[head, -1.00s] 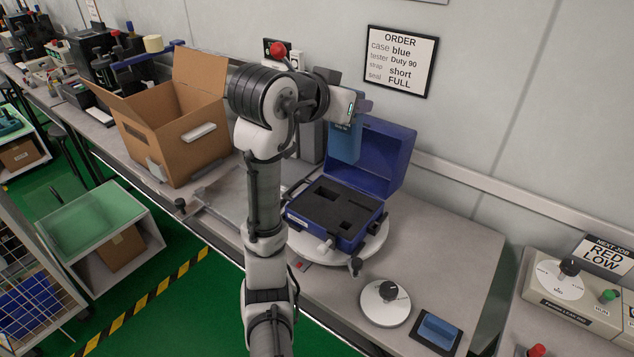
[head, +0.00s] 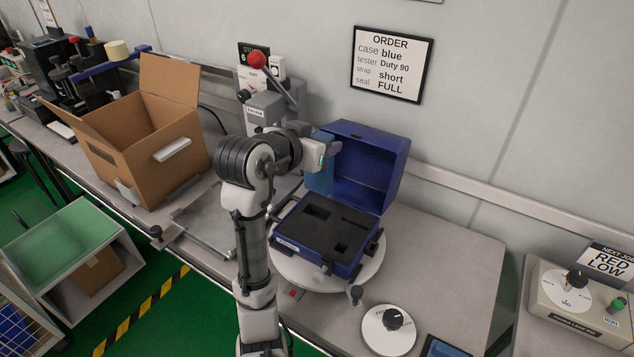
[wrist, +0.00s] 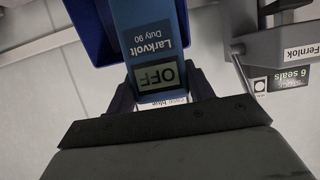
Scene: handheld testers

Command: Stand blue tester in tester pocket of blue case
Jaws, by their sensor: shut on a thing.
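The blue tester (wrist: 155,45) is held in my gripper (wrist: 160,98), which is shut on it. In the wrist view its label reads "Larkvolt Duty 90" and its display reads OFF. In the head view the tester (head: 320,178) hangs from my gripper (head: 328,150), above the back left part of the case and in front of the lid. The blue case (head: 287,245) stands open on a round white turntable (head: 370,270). Its dark foam insert (head: 318,231) has several cut-outs, which look empty. My gripper hides part of the tester's top.
A cardboard box (head: 125,165) stands open at left. A grey press with a red-knobbed lever (head: 258,61) stands behind my arm. The bench (head: 450,245) right of the case is clear.

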